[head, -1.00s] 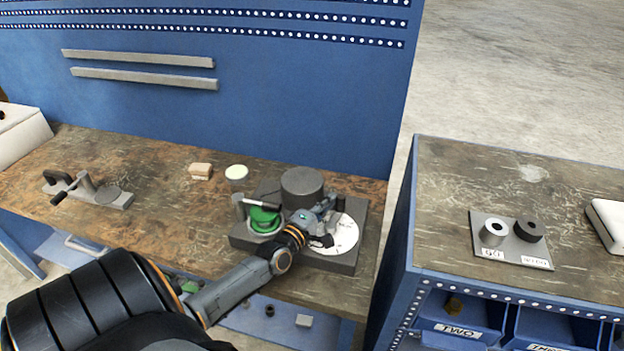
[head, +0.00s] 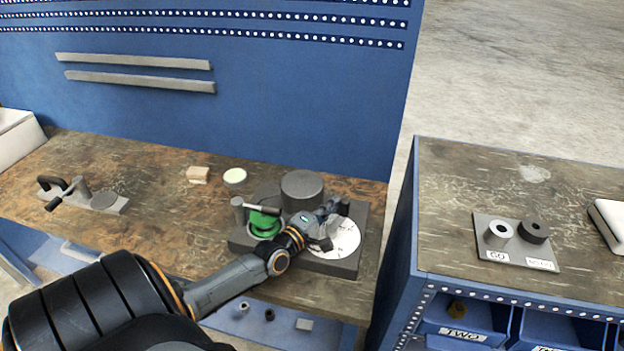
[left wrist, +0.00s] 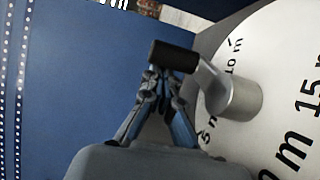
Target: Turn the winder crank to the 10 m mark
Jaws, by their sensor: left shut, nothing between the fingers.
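The winder has a dark base (head: 340,266) on the bench, with a green spool (head: 265,222) at its left and a white dial (head: 345,240) at its right. In the left wrist view the dial (left wrist: 285,45) shows marks including 10 m and 15 m. The crank there has a grey hub (left wrist: 240,97), a short arm and a black handle (left wrist: 174,56). My left gripper (head: 334,210) is over the dial's far left part. In the left wrist view its closed fingertips (left wrist: 158,76) are at the black handle; contact is unclear. My right gripper is not in view.
A dark cylinder (head: 302,190) stands just behind the dial. A lever fixture (head: 85,196), a wooden block (head: 198,174) and a round white-topped tin (head: 235,177) are to the left. A separate cabinet (head: 460,185) stands to the right, beyond a gap.

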